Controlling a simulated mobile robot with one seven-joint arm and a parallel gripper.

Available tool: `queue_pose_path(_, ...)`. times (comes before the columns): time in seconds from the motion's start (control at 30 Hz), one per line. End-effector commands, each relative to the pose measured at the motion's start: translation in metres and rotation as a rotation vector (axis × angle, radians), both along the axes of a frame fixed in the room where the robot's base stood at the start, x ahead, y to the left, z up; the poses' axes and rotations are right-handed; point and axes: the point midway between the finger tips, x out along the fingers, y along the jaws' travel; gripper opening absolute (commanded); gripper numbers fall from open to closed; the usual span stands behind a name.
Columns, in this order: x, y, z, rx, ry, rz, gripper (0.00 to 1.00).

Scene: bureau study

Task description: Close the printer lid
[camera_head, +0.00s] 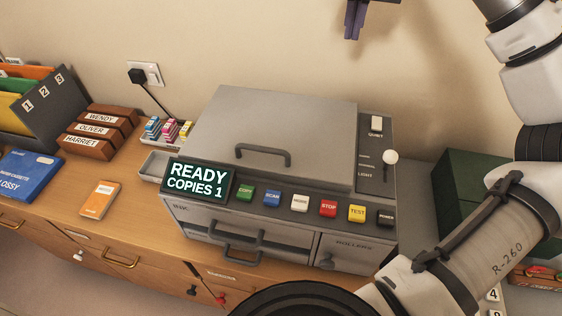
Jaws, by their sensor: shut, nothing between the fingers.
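The grey printer (300,235) stands on the wooden cabinet top. Its lid (275,120) is a broad grey panel with a dark bar handle (263,155) near its front edge. The lid lies down over the printer's top, and I see no clear gap along its front edge. My gripper (353,28) is at the top of the picture, above and behind the lid, apart from it. Its dark fingers point down and are shut with nothing between them. The upper part of the gripper is cut off by the picture's edge.
The printer's front has a display (198,181) reading "READY COPIES 1" and a row of coloured buttons. A white-knobbed lever (390,158) stands at its right. Ink cartridges (167,129), name blocks (98,132) and a blue box (30,174) lie left. A dark green box (470,190) is right.

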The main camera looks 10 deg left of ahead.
Motion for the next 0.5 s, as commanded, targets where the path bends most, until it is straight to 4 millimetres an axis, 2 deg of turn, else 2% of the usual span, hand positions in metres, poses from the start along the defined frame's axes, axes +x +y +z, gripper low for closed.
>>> queue_pose_path(0.03,0.000,0.000,0.011,0.000,0.000,0.000,0.00)
queue_pose_path(0.5,0.000,0.000,0.056,0.000,0.000,0.000,0.00)
